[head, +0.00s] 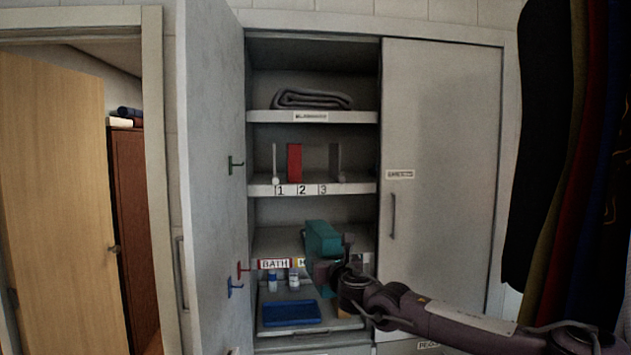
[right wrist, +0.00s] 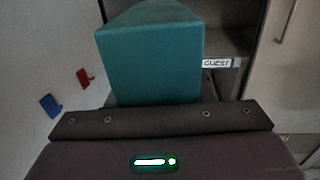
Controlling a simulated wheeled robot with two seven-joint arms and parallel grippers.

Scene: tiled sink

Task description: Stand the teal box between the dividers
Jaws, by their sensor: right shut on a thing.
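The teal box (head: 322,238) is in my right gripper (head: 328,272), in front of the lower shelf of the open cupboard. In the right wrist view the teal box (right wrist: 150,65) rises beyond the gripper body (right wrist: 160,125); the fingertips are hidden. The dividers stand on the middle shelf numbered 1, 2, 3: a thin left one (head: 275,162) and a thin right one (head: 335,162). A red box (head: 294,162) stands upright between them, nearer the left one. Bare shelf shows between the red box and the right divider. My left gripper is out of view.
A folded grey blanket (head: 312,99) lies on the top shelf. Below are a blue tray (head: 290,314) and small bottles (head: 272,282). The open left door (head: 213,200) carries coloured hooks; the right door (head: 440,160) is shut. Dark clothes (head: 560,150) hang at right.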

